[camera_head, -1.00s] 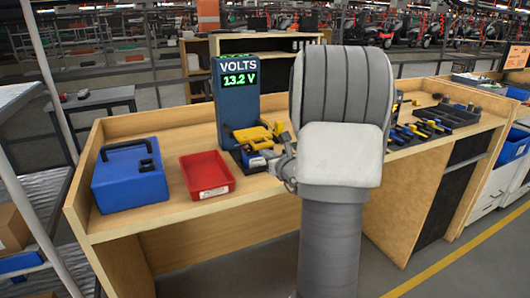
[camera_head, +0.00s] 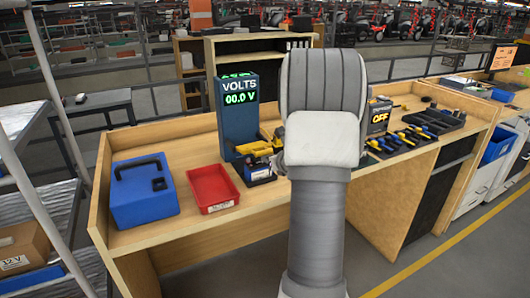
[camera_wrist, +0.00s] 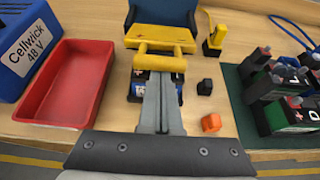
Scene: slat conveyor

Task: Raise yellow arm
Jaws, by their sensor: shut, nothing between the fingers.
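The yellow arm (camera_wrist: 160,38) is a flat plate with a crossbar at its near end, in front of the blue volt meter stand (camera_head: 237,112). In the head view the yellow arm (camera_head: 254,148) sits at the stand's foot. A dark battery with a blue label (camera_wrist: 140,84) lies below the crossbar, partly hidden by my fingers. My gripper (camera_wrist: 160,78) is shut and empty, its tips at or just under the crossbar; contact is unclear. In the head view my own arm hides most of the gripper. The meter reads 00.0 V.
A red tray (camera_wrist: 62,85) and a blue case (camera_wrist: 22,48) stand at left. At right are a yellow upright piece (camera_wrist: 215,40), a small black block (camera_wrist: 205,87), an orange piece (camera_wrist: 211,122) and several batteries on a green mat (camera_wrist: 245,105). A display (camera_head: 378,116) reads OFF.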

